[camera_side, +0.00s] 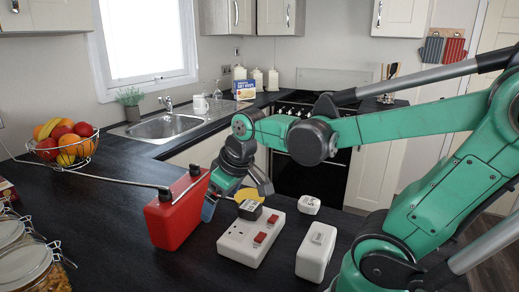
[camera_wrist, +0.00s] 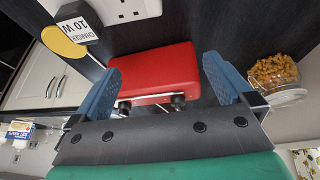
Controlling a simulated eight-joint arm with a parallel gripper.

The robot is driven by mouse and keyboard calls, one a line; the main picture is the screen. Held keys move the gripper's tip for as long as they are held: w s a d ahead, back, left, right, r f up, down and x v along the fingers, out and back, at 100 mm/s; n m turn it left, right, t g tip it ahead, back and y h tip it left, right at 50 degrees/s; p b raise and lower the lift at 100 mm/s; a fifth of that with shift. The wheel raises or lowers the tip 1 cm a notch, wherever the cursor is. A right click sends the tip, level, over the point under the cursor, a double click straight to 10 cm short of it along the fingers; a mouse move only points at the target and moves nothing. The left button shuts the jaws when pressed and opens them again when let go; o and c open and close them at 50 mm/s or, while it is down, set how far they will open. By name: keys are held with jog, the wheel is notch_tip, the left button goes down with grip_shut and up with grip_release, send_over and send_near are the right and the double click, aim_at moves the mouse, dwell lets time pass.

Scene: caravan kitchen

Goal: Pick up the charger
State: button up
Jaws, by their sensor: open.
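In the side view the dark charger (camera_side: 250,209) sits at the far left end of a white socket strip (camera_side: 236,244) with red switches. My gripper (camera_side: 216,196) is open, to the left of the charger and close beside a red box (camera_side: 178,214). In the wrist view the red box (camera_wrist: 158,73) shows between the two blue fingers of my gripper (camera_wrist: 165,85). I cannot tell whether they touch it.
A yellow disc (camera_wrist: 64,46) is beside the charger. Two white blocks (camera_side: 308,204) (camera_side: 316,252) stand right of the strip. A thin rod (camera_side: 115,180) runs from the red box toward a fruit basket (camera_side: 65,146). Jars (camera_side: 25,262) stand front left. Dark worktop is clear behind the box.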

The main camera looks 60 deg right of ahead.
aim_at(253, 206)
jog(key=d+f+g, duration=0.1)
jog(key=d, duration=0.2)
jog(key=d+f+g, duration=0.1)
jog(key=d+g, duration=0.1)
jog(key=d, duration=0.2)
jog(key=d+f+g, duration=0.1)
jog(key=d, duration=0.2)
jog(key=shift+d+f+g+y, duration=0.3)
jog(key=shift+d+y, duration=0.1)
jog(key=shift+d+f, duration=0.2)
jog(key=shift+d, duration=0.1)
jog(key=shift+f, duration=2.8)
jog(key=c, duration=1.3)
